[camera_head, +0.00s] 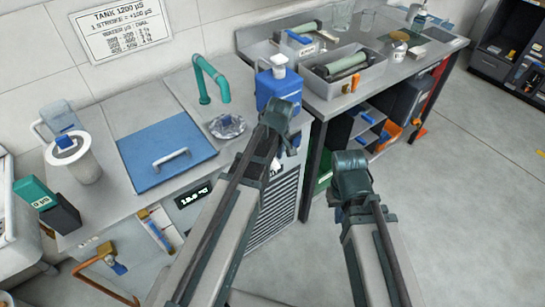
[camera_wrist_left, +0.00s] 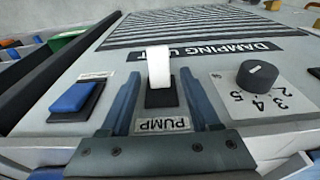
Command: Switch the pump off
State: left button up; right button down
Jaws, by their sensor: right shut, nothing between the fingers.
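In the left wrist view the pump switch (camera_wrist_left: 158,68) is a white lever on a black base, with a PUMP label (camera_wrist_left: 162,125) beside the base. The lever points away from the label, towards the DAMPING UNIT lettering. My left gripper (camera_wrist_left: 160,80) is open, with one blue finger on each side of the switch and visible gaps between the fingers and the lever. In the head view my left arm covers much of the damping unit (camera_head: 277,208). My right gripper (camera_head: 338,205) is shut and empty over the floor, in front of the right-hand bench.
On the same panel are a blue rocker switch (camera_wrist_left: 75,97) to the left and a black numbered knob (camera_wrist_left: 257,75) to the right. A blue container (camera_head: 278,90) stands above the unit. A blue lid (camera_head: 165,145) with a handle lies on the counter.

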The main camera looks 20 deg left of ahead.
aim_at(276, 166)
pick_arm(q)
jog(key=shift+r, duration=0.1)
notch_tip(276, 166, up, 14)
jog(key=s+d+p, duration=0.1)
jog(key=p, duration=1.2)
jog(key=shift+s+d+f+p, duration=0.15)
jog(key=shift+d+f+p, duration=0.1)
jog(key=shift+d+p, duration=0.15)
jog(key=s+d+m+g, duration=0.1)
jog(key=s+d+m, duration=0.9)
jog(key=s+m, duration=0.4)
jog(key=shift+s+d, duration=0.15)
jog(key=shift+d, duration=0.05)
jog(key=shift+f, duration=0.1)
